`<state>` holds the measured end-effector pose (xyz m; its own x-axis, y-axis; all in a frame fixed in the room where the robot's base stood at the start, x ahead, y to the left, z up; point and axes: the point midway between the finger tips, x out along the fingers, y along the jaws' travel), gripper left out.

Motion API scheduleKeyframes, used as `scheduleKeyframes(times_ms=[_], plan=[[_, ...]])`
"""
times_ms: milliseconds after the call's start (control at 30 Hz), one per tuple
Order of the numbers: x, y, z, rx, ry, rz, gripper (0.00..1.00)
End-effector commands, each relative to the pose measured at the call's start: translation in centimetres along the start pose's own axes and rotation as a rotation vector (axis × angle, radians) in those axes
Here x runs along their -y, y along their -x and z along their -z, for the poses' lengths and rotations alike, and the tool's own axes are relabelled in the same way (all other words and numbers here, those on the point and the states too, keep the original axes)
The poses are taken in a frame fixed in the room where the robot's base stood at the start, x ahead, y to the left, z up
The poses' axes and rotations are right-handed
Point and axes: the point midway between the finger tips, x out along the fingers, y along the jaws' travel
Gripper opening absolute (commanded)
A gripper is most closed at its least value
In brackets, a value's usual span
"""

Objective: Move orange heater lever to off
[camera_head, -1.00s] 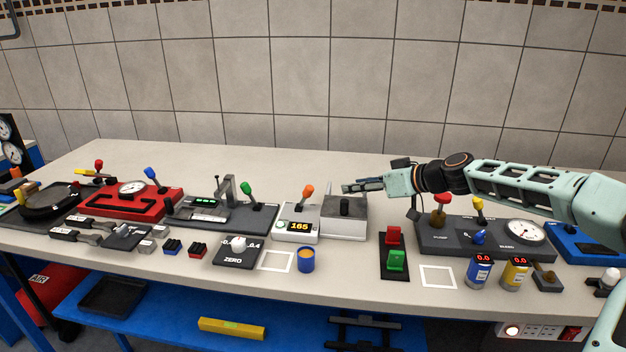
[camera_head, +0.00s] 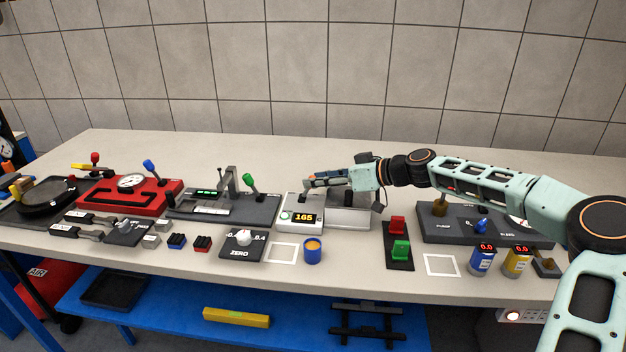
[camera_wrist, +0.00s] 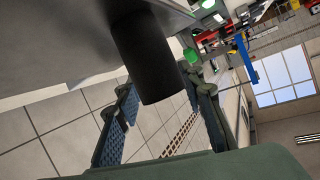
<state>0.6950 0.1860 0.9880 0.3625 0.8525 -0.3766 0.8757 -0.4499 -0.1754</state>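The heater unit (camera_head: 292,226) is a white box with a yellow 165 readout, joined to a grey block on its right. Its lever stem shows just below my gripper (camera_head: 309,183); the orange knob is mostly hidden by the fingers, with only a hint of orange there. My gripper reaches left over the unit, its fingertips at the lever top. I cannot tell whether they touch the knob. In the wrist view my gripper's fingers (camera_wrist: 163,105) stand apart, and a black cylinder (camera_wrist: 146,58) shows in front of them. The orange knob is not clear there.
A green-knobbed lever (camera_head: 249,181) stands close left of the heater. Red and green switches (camera_head: 399,250) and a grey pump panel (camera_head: 470,229) lie to the right. The table behind is clear.

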Motion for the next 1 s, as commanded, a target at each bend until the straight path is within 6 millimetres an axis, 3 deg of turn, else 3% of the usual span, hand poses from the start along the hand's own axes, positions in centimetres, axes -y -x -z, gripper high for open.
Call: scheduleKeyframes(times_ms=[200,500,800,1000], plan=[[0.0,-1.8,0.0,0.001,-0.001,-0.001,0.36],[-0.1,-2.0,0.0,0.0,0.0,-0.001,0.35],[-0.1,-1.9,0.0,0.0,0.0,-0.001,0.02],[-0.1,-1.9,0.0,0.0,0.0,-0.001,0.0]])
